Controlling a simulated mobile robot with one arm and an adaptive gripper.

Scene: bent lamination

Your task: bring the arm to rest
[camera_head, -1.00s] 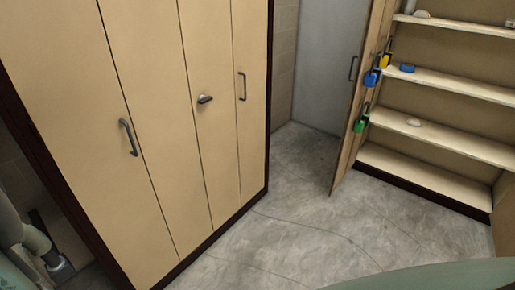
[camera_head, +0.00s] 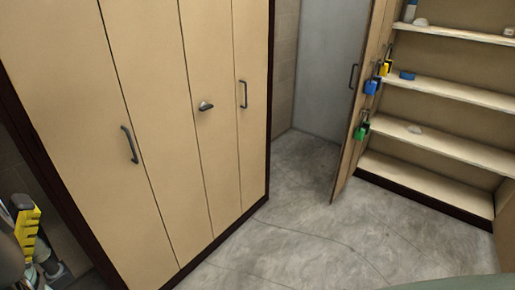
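My gripper cannot be made out in the head view. At the lower left edge, a yellow toothed piece (camera_head: 28,228) and grey rounded parts show, cut off by the frame. I cannot tell whether they belong to my arm. No held object can be seen.
A tall closed beige cabinet (camera_head: 150,90) with dark handles fills the left. An open shelf cabinet (camera_head: 455,93) stands at the right, with blue (camera_head: 371,86), yellow (camera_head: 385,67) and green (camera_head: 361,131) padlocks hanging on its door. Grey floor (camera_head: 300,210) between them is clear.

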